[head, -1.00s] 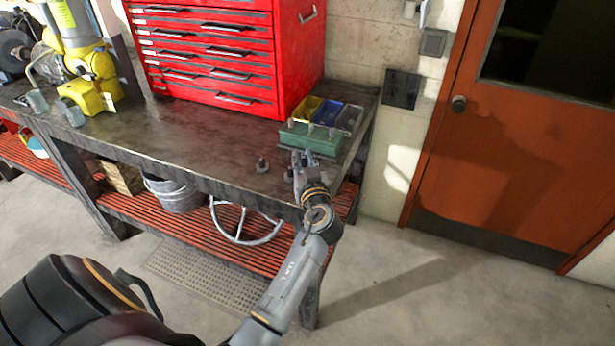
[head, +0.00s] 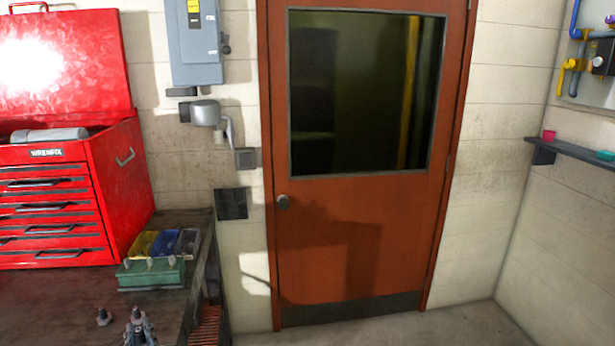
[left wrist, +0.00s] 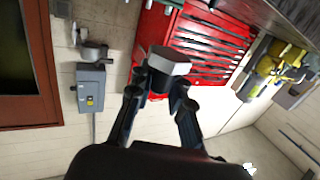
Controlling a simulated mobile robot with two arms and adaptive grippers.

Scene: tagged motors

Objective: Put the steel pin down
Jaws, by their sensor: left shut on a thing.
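My left gripper (head: 140,332) is at the bottom edge of the head view, over the workbench, and only its tip end shows. In the left wrist view, the left gripper (left wrist: 158,88) is shut on a light grey, flat-faced piece, the steel pin (left wrist: 168,62). The piece's lower part is hidden between the fingers. In the head view, a small dark grey knobbed piece (head: 103,316) stands on the bench just left of the gripper. My right gripper is in neither view.
A green block (head: 152,275) with several small pegs stands on the workbench (head: 50,302), before yellow (head: 141,244), blue (head: 165,242) and grey bins (head: 189,243). A red tool chest (head: 55,205) is at the left. An orange door (head: 365,220) stands beyond the bench's right edge.

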